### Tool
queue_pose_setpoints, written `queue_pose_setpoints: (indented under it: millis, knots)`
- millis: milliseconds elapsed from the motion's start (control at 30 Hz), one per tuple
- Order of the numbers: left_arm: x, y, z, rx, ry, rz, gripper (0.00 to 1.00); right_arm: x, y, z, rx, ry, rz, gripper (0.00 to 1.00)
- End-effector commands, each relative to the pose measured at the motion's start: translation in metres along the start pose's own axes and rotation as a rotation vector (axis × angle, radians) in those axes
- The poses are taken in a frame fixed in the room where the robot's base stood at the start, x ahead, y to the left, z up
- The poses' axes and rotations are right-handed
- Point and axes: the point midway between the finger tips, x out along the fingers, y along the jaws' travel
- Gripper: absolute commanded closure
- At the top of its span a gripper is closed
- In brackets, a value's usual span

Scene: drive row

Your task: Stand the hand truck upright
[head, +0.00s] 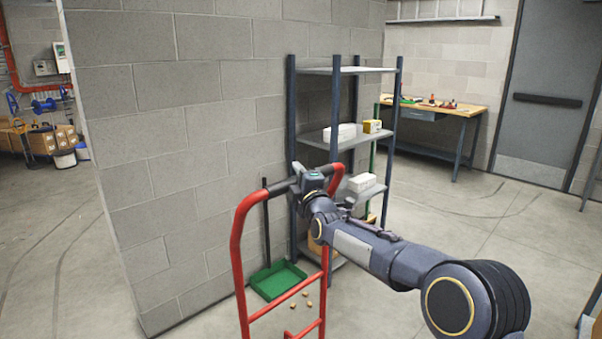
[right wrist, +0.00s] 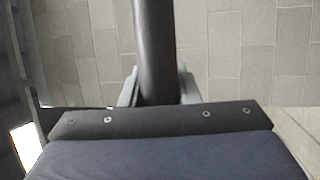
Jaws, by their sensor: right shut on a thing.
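The hand truck (head: 240,252) has a red tubular frame with a black grip on its top bar. It stands close to upright in the middle of the head view; its lower part is cut off by the frame's bottom edge. My right gripper (head: 296,180) is shut on the black grip, reached from the right side. In the right wrist view the dark grip (right wrist: 155,50) runs between the two fingers (right wrist: 157,88). My left gripper is not in view.
A block wall (head: 150,120) stands behind the hand truck. A metal shelf (head: 345,140) with boxes is just beyond it. A green dustpan (head: 278,280) and several small tan bits lie on the floor. A workbench (head: 450,108) stands at the back right. Floor at right is clear.

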Motion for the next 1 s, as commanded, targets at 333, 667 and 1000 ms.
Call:
queue_pose_setpoints:
  millis: [333,667,1000]
  knots:
    - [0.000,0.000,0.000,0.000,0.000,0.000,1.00,0.001,0.004,-0.003,0.000,0.004,0.009,0.68]
    - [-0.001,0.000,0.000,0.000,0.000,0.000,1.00,0.001,0.004,-0.004,0.003,0.006,0.008,0.50]
    - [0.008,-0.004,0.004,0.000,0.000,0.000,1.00,-0.028,0.001,-0.003,0.001,0.005,0.005,0.50]
